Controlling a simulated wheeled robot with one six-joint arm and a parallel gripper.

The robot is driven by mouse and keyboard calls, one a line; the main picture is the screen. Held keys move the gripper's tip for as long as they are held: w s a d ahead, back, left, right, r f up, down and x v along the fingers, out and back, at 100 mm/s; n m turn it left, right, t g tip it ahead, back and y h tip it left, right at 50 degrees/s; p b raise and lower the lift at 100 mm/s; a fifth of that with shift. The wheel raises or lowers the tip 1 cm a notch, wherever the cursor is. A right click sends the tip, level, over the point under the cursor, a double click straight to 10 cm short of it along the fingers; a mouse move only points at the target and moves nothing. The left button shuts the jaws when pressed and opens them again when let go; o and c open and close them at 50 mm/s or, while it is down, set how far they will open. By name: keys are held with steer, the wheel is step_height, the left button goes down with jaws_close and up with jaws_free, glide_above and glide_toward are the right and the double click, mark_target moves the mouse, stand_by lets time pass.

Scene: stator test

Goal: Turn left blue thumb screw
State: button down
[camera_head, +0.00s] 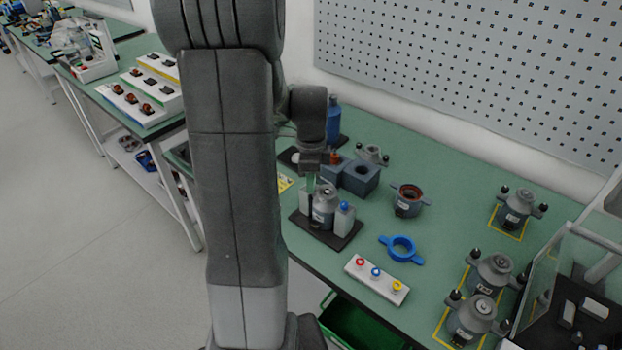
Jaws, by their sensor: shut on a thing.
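A dark base plate (346,240) on the green table carries a grey metal stator housing (325,205) between two light grey posts. The right blue thumb screw (344,206) shows on top of the right post (344,222). My gripper (310,184) points down over the left post (305,203), at the left side of the housing. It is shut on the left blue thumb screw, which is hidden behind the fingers.
Grey blocks (360,178) and a blue bottle (333,122) stand close behind the fixture. A blue ring with handles (402,249) and a white button strip (377,279) lie to the right. Several other housings (517,208) stand further right. Green table between them is clear.

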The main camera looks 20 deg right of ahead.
stand_by(0.5)
steer(key=c, duration=1.3)
jaws_free()
step_height(320, 180, up, 14)
steer(key=shift+f, duration=0.1)
steer(key=shift+f, duration=0.15)
step_height(320, 180, down, 14)
steer(key=shift+r, duration=0.15)
steer(key=shift+r, duration=0.2)
